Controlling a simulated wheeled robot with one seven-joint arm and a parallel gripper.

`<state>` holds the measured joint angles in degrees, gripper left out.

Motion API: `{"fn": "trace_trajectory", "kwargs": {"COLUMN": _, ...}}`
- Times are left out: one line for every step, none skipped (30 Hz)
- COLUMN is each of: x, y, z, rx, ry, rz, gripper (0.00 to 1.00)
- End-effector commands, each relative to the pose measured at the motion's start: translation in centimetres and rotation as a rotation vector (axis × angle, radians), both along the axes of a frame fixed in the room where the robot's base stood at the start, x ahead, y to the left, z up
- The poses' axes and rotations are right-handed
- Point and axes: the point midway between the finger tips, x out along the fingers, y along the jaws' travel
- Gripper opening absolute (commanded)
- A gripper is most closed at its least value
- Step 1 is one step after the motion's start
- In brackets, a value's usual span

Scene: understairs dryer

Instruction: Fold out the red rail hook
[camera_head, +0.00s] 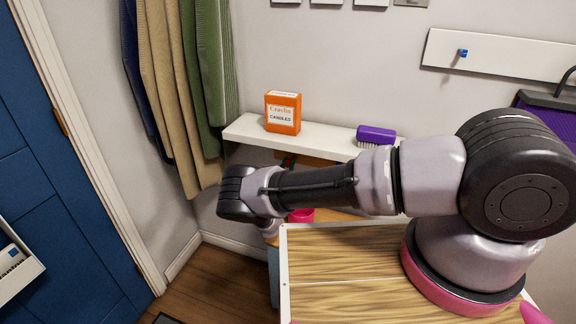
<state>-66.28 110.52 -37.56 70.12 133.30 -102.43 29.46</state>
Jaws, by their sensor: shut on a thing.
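My forearm stretches across the middle of the view, and my dark wrist joint is at its left end. My gripper cannot be made out; the forearm seems to hide it. A small dark shape with a touch of red (288,160) shows just above the forearm, under the front of the white shelf. I cannot tell whether it is the red rail hook, part of my gripper, or both. No red hook can be clearly identified, so whether it is folded in or out cannot be seen.
The white shelf (246,131) holds an orange candle box (283,113) and a purple brush (376,135). Coats (185,80) hang at left, beside a blue door (70,180). A white wall board (500,54) has a blue peg (462,53).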

Motion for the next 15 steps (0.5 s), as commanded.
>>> {"fn": "trace_trajectory", "kwargs": {"x": -0.05, "y": 0.12, "z": -0.04, "rx": 0.0, "ry": 0.001, "rz": 0.002, "gripper": 0.0}}
{"fn": "trace_trajectory", "kwargs": {"x": -0.06, "y": 0.12, "z": -0.03, "rx": 0.001, "ry": 0.001, "rz": 0.001, "gripper": 0.0}}
{"fn": "trace_trajectory", "kwargs": {"x": -0.06, "y": 0.12, "z": -0.03, "rx": 0.0, "ry": 0.001, "rz": 0.002, "gripper": 0.0}}
{"fn": "trace_trajectory", "kwargs": {"x": -0.05, "y": 0.11, "z": -0.04, "rx": 0.0, "ry": 0.001, "rz": 0.002, "gripper": 0.0}}
{"fn": "trace_trajectory", "kwargs": {"x": -0.05, "y": 0.11, "z": -0.04, "rx": 0.0, "ry": 0.001, "rz": 0.002, "gripper": 0.0}}
{"fn": "trace_trajectory", "kwargs": {"x": -0.05, "y": 0.11, "z": -0.04, "rx": 0.0, "ry": 0.001, "rz": 0.002, "gripper": 0.0}}
{"fn": "trace_trajectory", "kwargs": {"x": -0.05, "y": 0.11, "z": -0.04, "rx": 0.0, "ry": 0.001, "rz": 0.002, "gripper": 0.0}}
{"fn": "trace_trajectory", "kwargs": {"x": -0.05, "y": 0.11, "z": -0.04, "rx": 0.0, "ry": 0.001, "rz": 0.002, "gripper": 0.39}}
{"fn": "trace_trajectory", "kwargs": {"x": -0.05, "y": 0.1, "z": -0.04, "rx": 0.0, "ry": 0.001, "rz": 0.001, "gripper": 0.54}}
{"fn": "trace_trajectory", "kwargs": {"x": -0.05, "y": 0.08, "z": -0.03, "rx": 0.0, "ry": 0.001, "rz": 0.001, "gripper": 0.57}}
{"fn": "trace_trajectory", "kwargs": {"x": -0.04, "y": 0.08, "z": -0.03, "rx": 0.0, "ry": 0.001, "rz": 0.001, "gripper": 0.57}}
{"fn": "trace_trajectory", "kwargs": {"x": -0.04, "y": 0.07, "z": -0.03, "rx": 0.0, "ry": 0.001, "rz": 0.001, "gripper": 0.57}}
{"fn": "trace_trajectory", "kwargs": {"x": -0.03, "y": 0.07, "z": -0.02, "rx": 0.0, "ry": 0.001, "rz": 0.001, "gripper": 0.57}}
{"fn": "trace_trajectory", "kwargs": {"x": -0.03, "y": 0.06, "z": -0.02, "rx": 0.0, "ry": 0.001, "rz": 0.001, "gripper": 0.57}}
{"fn": "trace_trajectory", "kwargs": {"x": -0.03, "y": 0.04, "z": -0.01, "rx": 0.0, "ry": 0.001, "rz": 0.001, "gripper": 0.57}}
